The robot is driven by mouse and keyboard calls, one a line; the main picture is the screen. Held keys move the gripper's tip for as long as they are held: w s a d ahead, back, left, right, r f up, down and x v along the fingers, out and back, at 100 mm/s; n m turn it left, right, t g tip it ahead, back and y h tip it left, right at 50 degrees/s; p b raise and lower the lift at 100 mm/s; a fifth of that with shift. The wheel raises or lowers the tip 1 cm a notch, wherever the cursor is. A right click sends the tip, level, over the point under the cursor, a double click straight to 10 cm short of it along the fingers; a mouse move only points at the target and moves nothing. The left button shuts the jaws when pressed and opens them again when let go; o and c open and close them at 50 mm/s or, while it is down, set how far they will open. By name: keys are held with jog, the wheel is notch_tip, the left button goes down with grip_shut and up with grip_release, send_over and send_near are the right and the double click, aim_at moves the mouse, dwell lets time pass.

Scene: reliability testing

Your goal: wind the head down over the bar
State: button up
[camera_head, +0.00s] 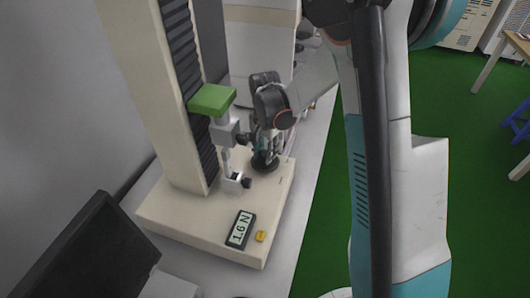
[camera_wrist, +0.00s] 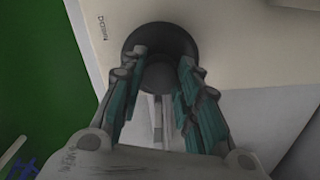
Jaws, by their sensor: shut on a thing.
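The test stand's green-topped head (camera_head: 212,99) sits on the cream column, with a grey upper fixture (camera_head: 224,133) below it. A thin pale bar (camera_head: 227,161) runs between that fixture and a small lower clamp (camera_head: 233,183) on the base. I cannot tell whether the head's fixture touches or encloses the bar. A round dark handwheel (camera_head: 265,163) lies on the base right of the column. It also shows in the wrist view (camera_wrist: 178,40). My gripper (camera_head: 263,150) points down at the handwheel. In the wrist view its teal-padded fingers (camera_wrist: 163,78) close around the knob, whose lower part is partly hidden.
A display (camera_head: 241,230) on the cream base (camera_head: 190,226) reads 1.6 N, with a yellow button (camera_head: 261,236) beside it. A dark monitor (camera_head: 92,255) stands at the front left. The column's black bellows (camera_head: 185,60) are close left of the arm.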

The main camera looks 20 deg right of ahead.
jog(key=n+b, duration=0.1)
jog(key=n, duration=0.4)
jog(key=shift+n, duration=0.3)
jog(key=n, duration=0.6)
jog(key=shift+b, duration=0.35)
jog(key=n, duration=0.6)
jog(key=shift+n, duration=0.3)
jog(key=n, duration=0.5)
jog(key=shift+n+b, duration=0.3)
jog(key=shift+b, duration=0.05)
jog(key=o, duration=1.1)
